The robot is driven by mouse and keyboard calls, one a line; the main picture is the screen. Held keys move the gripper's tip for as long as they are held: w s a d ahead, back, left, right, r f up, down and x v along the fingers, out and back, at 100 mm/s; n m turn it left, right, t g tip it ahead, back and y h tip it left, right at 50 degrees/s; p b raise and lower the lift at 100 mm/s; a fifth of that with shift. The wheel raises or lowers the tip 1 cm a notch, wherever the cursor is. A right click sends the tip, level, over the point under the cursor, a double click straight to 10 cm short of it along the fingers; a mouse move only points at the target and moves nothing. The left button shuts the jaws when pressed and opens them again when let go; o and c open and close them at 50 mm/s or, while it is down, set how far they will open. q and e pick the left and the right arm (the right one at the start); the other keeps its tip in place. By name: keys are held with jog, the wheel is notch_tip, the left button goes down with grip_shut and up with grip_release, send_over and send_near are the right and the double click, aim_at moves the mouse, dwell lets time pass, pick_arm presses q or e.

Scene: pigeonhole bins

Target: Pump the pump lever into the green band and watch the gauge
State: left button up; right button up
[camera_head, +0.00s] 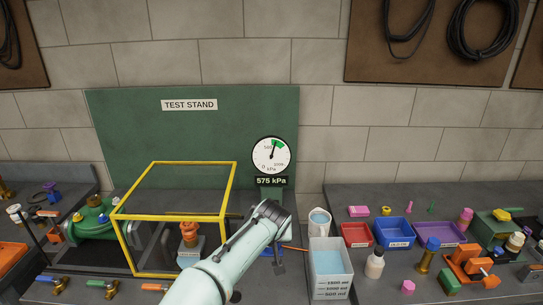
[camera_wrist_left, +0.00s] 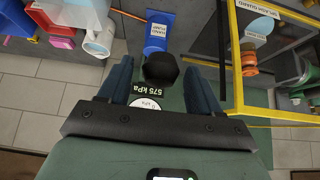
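The gauge (camera_head: 271,155) on the green test stand board has its needle pointing up and slightly right, at or near the left end of the green band (camera_head: 279,145). Its display (camera_head: 271,181) reads 575 kPa. My left gripper (camera_head: 276,216) is in front of the board, below the gauge, and its arm hides most of the pump. In the left wrist view, the blue hand pump (camera_wrist_left: 157,30) shows beyond the fingers. A black knob (camera_wrist_left: 161,70), seemingly the pump lever's end, lies between the open fingers, with gaps on both sides. My right gripper is not in view.
A yellow-framed guard (camera_head: 178,218) stands left of my arm, over an orange-topped fitting (camera_head: 189,233). A water container (camera_head: 329,270) and a white jug (camera_head: 319,222) stand close on the right. Bins and small parts crowd the right bench.

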pick_arm(q)
jog(key=shift+w+f, duration=0.1)
jog(key=shift+f, duration=0.1)
jog(key=shift+v, duration=3)
